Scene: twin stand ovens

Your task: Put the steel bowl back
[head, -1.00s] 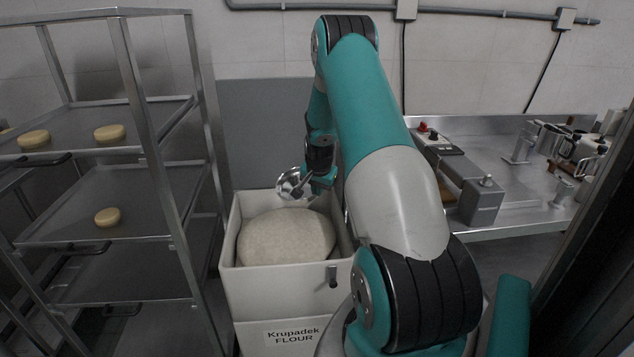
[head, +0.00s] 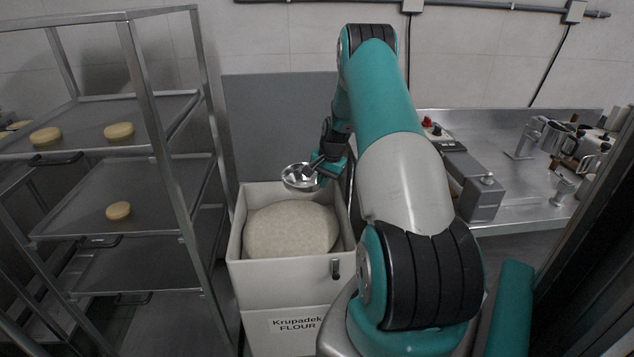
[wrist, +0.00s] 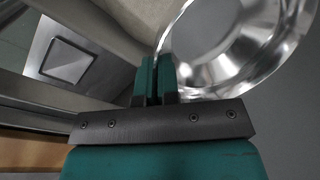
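The steel bowl (head: 300,177) is shiny and round. It hangs in the air above the back part of the flour bin, a little tilted in the head view. My gripper (head: 326,166) is at the bowl's right side with its fingers at the rim. In the wrist view the bowl (wrist: 225,45) fills the upper right, and the two teal fingers of my gripper (wrist: 156,78) are close together on its rim. The bowl looks empty inside.
The white flour bin (head: 290,277) holds a pale mound of flour (head: 290,230). A rack (head: 150,110) with trays and several round pale pieces stands at the left.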

